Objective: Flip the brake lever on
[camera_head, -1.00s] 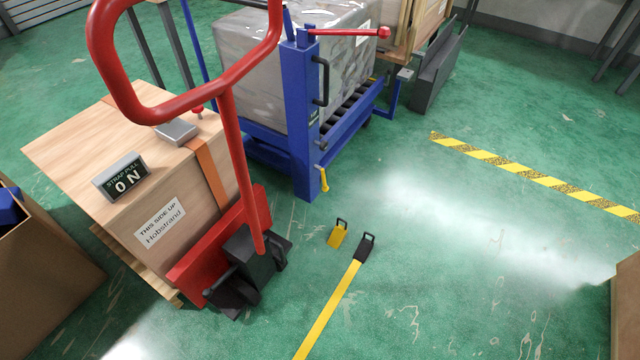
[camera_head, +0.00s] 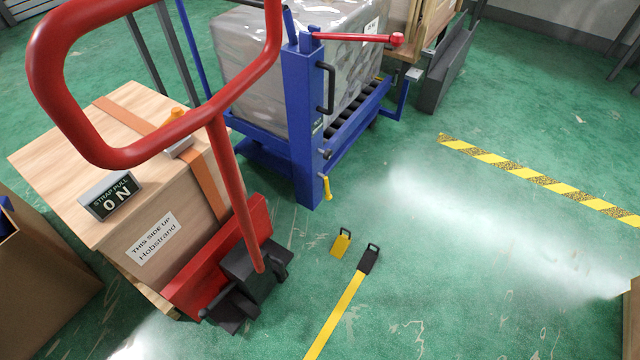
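A blue roller cart (camera_head: 305,130) stands at the centre with a wrapped load on it. A red lever (camera_head: 355,38) with a ball end sticks out to the right, level, from the top of its front post. A small yellow lever (camera_head: 327,188) hangs down low on the same post. I see no label telling which one is the brake lever. My gripper is not in view, and nothing touches either lever.
A yellow strap (camera_head: 335,315) and yellow buckle (camera_head: 341,243) lie on the floor.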

